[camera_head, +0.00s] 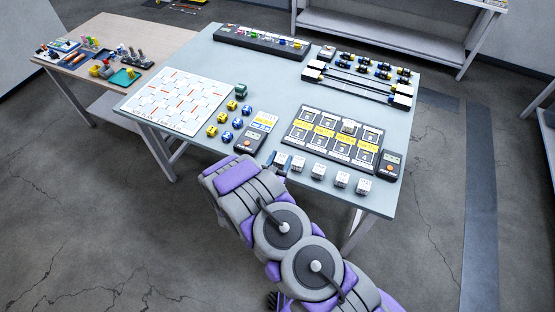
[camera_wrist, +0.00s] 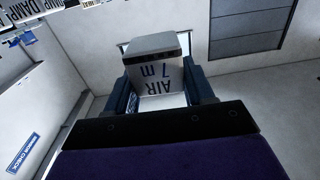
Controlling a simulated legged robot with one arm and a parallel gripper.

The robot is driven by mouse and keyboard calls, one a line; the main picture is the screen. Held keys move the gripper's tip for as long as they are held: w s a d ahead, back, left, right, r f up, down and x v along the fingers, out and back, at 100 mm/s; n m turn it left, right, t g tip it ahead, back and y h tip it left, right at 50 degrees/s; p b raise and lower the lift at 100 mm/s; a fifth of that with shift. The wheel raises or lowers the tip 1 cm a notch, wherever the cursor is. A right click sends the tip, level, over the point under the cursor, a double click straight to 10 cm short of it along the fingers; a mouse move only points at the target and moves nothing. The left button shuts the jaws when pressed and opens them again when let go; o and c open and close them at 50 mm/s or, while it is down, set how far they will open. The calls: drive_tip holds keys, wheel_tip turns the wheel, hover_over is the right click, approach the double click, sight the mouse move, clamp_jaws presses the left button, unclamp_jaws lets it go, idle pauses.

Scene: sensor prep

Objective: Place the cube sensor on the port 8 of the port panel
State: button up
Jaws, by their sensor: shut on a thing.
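My gripper (camera_wrist: 158,98) is shut on a pale grey cube sensor (camera_wrist: 158,72) printed "AIR" in dark blue. In the wrist view, dark blue fingers flank the cube on both sides. In the head view my gripper (camera_head: 281,161) is low at the table's front edge, left of a row of white cube sensors (camera_head: 341,179). My arm partly hides it. The dark port panel (camera_head: 300,143) lies behind that row, to the right of my gripper. It has two rows of ports with yellow labels between them. One white cube (camera_head: 348,127) stands in its back row. Port numbers are too small to read.
A dark meter (camera_head: 389,164) stands right of the panel, another (camera_head: 249,141) left of my gripper. Yellow and blue cubes (camera_head: 223,118) and a white board (camera_head: 180,101) lie further left. A rail rack (camera_head: 361,81) and dark strip (camera_head: 262,42) lie behind.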

drive_tip(key=s+d+f, duration=0.1)
drive_tip(key=s+f, duration=0.2)
drive_tip(key=s, duration=0.4)
drive_tip(key=shift+s+f+h, duration=0.2)
drive_tip(key=shift+s+h, duration=0.1)
drive_tip(key=shift+s, duration=0.05)
drive_tip(key=shift+d, duration=0.1)
drive_tip(key=w+a, duration=0.1)
drive_tip(key=w, duration=0.4)
drive_tip(key=w+a+f+b, duration=0.1)
drive_tip(key=w, duration=0.8)
drive_tip(key=shift+w+a+f, duration=0.2)
drive_tip(key=shift+w+a, duration=0.1)
drive_tip(key=shift+a, duration=0.1)
drive_tip(key=f, duration=0.1)
drive_tip(key=w+f+b, duration=0.1)
drive_tip(key=shift+w+f, duration=0.1)
drive_tip(key=shift+f, duration=0.2)
drive_tip(key=shift+a+f, duration=0.1)
drive_tip(key=shift+f, duration=0.2)
drive_tip(key=shift+f, duration=0.1)
drive_tip(key=o, duration=1)
drive_tip(key=shift+o, duration=0.2)
drive_tip(key=shift+f, duration=0.1)
